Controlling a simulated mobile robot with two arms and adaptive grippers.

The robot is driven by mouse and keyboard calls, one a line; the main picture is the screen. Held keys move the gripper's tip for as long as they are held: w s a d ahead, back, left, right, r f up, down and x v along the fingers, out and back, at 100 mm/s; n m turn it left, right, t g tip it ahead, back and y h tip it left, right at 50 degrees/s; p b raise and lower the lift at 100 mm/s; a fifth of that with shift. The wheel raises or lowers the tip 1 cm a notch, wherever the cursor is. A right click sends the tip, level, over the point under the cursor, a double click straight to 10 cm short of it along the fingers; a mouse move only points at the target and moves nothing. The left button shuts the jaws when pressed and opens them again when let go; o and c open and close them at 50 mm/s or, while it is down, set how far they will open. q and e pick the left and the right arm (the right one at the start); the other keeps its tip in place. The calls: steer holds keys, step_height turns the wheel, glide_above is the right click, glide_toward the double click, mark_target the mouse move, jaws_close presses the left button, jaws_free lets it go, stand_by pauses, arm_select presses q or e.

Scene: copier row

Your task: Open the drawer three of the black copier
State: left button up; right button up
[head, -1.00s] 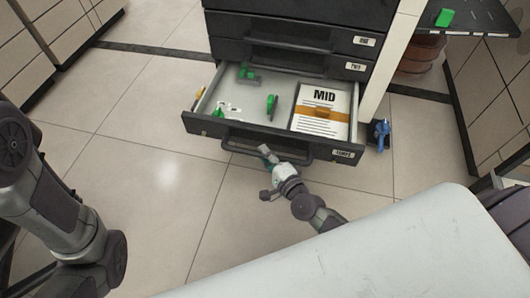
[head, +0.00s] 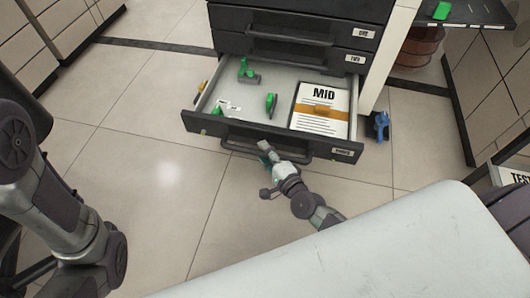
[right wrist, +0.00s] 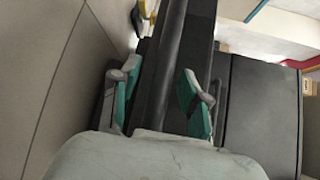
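The black copier (head: 290,28) stands at the top middle of the head view. Its third drawer (head: 230,133), lowest in view, is pulled well out. A bar handle (head: 235,148) runs along its front, and it also shows in the right wrist view (right wrist: 170,60). My right gripper (head: 266,150) is at this handle. In the right wrist view its two teal-padded fingers (right wrist: 160,95) stand apart on either side of the bar. A gap shows beside the left finger; the right finger is close to the bar. My left arm shows at the left, its gripper out of view.
In the drawer lie a paper stack marked MID (head: 310,122), a green item on a grey base (head: 247,72) and another green item (head: 270,103). A blue item (head: 380,126) stands on the floor right of the drawer. Floor left of the drawer is clear.

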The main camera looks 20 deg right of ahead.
steer(key=v, duration=0.7)
steer(key=shift+s, duration=0.25)
stand_by(0.4)
